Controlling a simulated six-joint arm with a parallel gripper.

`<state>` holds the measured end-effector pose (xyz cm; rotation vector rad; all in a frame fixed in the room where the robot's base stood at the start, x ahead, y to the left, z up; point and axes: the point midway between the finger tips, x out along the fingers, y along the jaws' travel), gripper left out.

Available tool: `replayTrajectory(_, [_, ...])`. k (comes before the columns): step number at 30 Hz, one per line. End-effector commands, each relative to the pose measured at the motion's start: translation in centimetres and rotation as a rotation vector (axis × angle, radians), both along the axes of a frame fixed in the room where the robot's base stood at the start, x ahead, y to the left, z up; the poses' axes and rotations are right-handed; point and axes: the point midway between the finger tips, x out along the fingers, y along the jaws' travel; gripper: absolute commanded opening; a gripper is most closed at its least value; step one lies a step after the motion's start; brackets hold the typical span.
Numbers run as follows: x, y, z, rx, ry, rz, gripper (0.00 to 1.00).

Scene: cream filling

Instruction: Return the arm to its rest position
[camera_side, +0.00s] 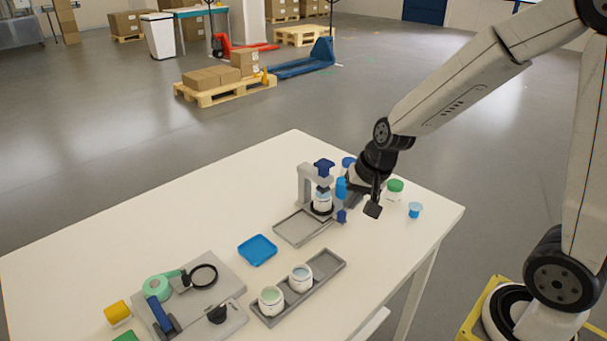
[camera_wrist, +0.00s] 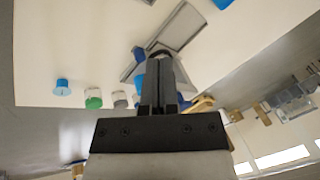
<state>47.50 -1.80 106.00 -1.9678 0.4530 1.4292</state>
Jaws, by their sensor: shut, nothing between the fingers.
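My gripper (camera_side: 373,197) is shut and empty, above the right part of the white table (camera_side: 150,235) in the side view. It also shows in the wrist view (camera_wrist: 158,62), where its fingers lie together. It is just right of a grey press-like stand (camera_side: 305,186) with a blue top, which holds a white jar (camera_side: 322,200).
A grey tray (camera_side: 338,262) holds two open white jars (camera_side: 271,299). A blue dish (camera_side: 257,250) lies near the middle. A grey board (camera_side: 228,266) with a green and blue device is at the front left. The table's far left part is clear.

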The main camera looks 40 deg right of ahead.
Motion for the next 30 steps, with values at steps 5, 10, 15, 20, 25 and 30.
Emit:
replayTrajectory(5, [-4.7,1.3,-1.5,-0.171,0.045,0.369,0.0])
replayTrajectory(10, [-7.4,1.8,-2.3,-0.271,0.069,0.607,0.0])
replayTrajectory(15, [-8.3,1.8,-2.6,-0.307,0.079,0.696,0.0])
replayTrajectory(20, [-8.4,1.8,-2.6,-0.309,0.079,0.7,0.0])
replayTrajectory(25, [-8.3,1.8,-2.6,-0.308,0.079,0.698,0.0])
replayTrajectory(30, [-8.3,1.8,-2.6,-0.307,0.079,0.696,0.0])
